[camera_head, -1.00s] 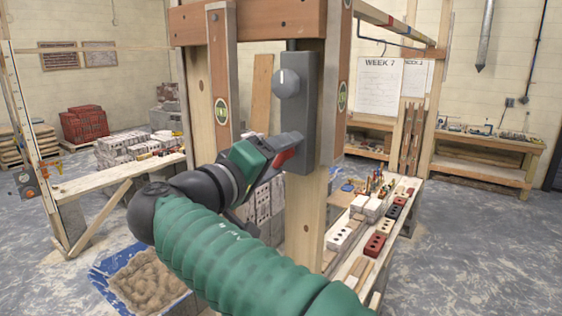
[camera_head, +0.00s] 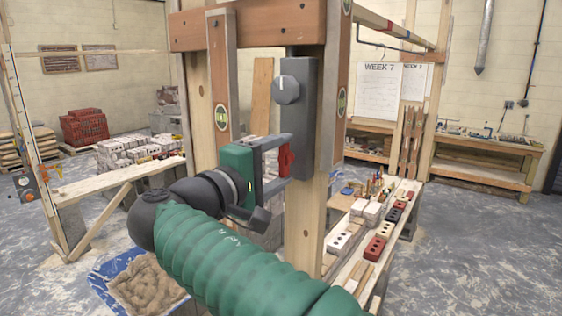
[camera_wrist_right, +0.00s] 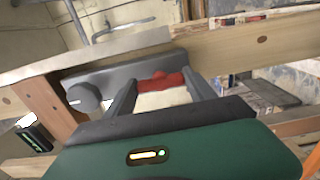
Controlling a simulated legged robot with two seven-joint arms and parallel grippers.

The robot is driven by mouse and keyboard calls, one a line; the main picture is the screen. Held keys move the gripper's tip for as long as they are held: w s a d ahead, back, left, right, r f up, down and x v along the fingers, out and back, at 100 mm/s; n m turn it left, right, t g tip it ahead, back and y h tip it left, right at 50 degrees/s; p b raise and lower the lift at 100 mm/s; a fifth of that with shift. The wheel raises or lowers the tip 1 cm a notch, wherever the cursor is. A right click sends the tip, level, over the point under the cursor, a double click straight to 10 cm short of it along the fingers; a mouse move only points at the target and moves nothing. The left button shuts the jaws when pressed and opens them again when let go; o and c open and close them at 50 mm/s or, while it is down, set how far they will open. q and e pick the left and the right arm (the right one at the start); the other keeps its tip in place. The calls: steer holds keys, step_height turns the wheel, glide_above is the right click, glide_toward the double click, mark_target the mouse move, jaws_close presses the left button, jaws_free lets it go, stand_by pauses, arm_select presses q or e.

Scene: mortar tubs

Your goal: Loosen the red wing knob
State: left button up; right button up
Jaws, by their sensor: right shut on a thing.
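The red wing knob (camera_head: 286,157) sits low on a grey box (camera_head: 299,115) fixed to a wooden post. My right gripper (camera_head: 283,162), with a green body, reaches it from the left. Its dark fingers lie on either side of the knob, one above and one below in the head view, and are shut on it. In the right wrist view the knob (camera_wrist_right: 162,82) shows between the two fingertips (camera_wrist_right: 165,84). The fingers hide part of it. My left gripper is not in view.
A round grey dial (camera_head: 286,89) with a white mark is higher on the same box. Wooden posts with green spirit levels (camera_head: 222,113) stand close by. A bench with bricks (camera_head: 375,246) is behind at right.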

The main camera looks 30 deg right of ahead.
steer(key=shift+a+f, duration=0.1)
steer(key=shift+f, duration=0.2)
steer(key=o, duration=1.3)
steer(key=shift+o, duration=0.4)
steer(key=shift+w+a+r, duration=0.15)
steer(key=shift+w, duration=0.05)
steer(key=shift+s+a, duration=0.2)
steer(key=shift+a, duration=0.1)
steer(key=b+v, duration=0.3)
steer(key=v, duration=1.3)
steer(key=shift+a, duration=0.2)
steer(key=shift+w+d, duration=0.2)
